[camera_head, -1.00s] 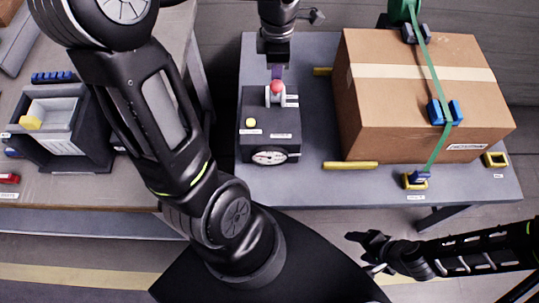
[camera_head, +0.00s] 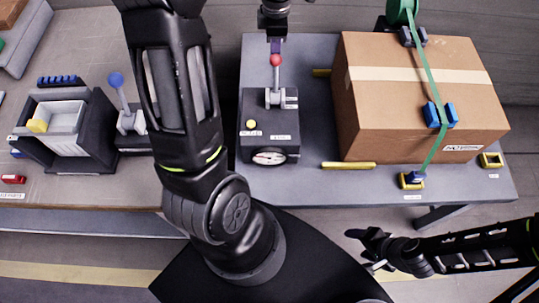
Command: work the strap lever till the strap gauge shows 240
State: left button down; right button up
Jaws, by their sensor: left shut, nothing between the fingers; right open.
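The lever with a red ball knob (camera_head: 276,60) stands up from a dark box (camera_head: 253,107) on the grey table. The round white gauge (camera_head: 270,157) is on the box's front; its reading is too small to make out. A green strap (camera_head: 431,80) runs over the cardboard box and down to a blue hook at the table's front. My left gripper (camera_head: 275,46) comes down from the top edge, shut and empty, with its purple fingertips right behind the knob; I cannot tell if they touch. My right gripper (camera_head: 366,248) is open, low in front of the table.
A large cardboard box (camera_head: 410,125) fills the table's right side. A yellow bar (camera_head: 348,166) lies before it. On the left table are a blue-knobbed lever (camera_head: 116,80) and a grey bin (camera_head: 62,125). My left arm crosses between the tables.

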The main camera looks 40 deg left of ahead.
aim_at(276, 58)
pick_arm(q)
jog(key=shift+s+d, duration=0.1)
jog(key=shift+s, duration=0.05)
dwell(0.5)
jog(key=shift+s+d+b, duration=0.5)
jog(key=shift+s+d, duration=0.9)
jog(key=shift+s, duration=0.2)
jog(key=shift+s+d, duration=1.7)
jog(key=shift+s, duration=0.35)
jog(key=w+a+p, duration=0.1)
jog(key=w+a, duration=0.5)
jog(key=w, duration=0.1)
jog(key=shift+w+a+p, duration=0.2)
jog(key=shift+w+p, duration=0.1)
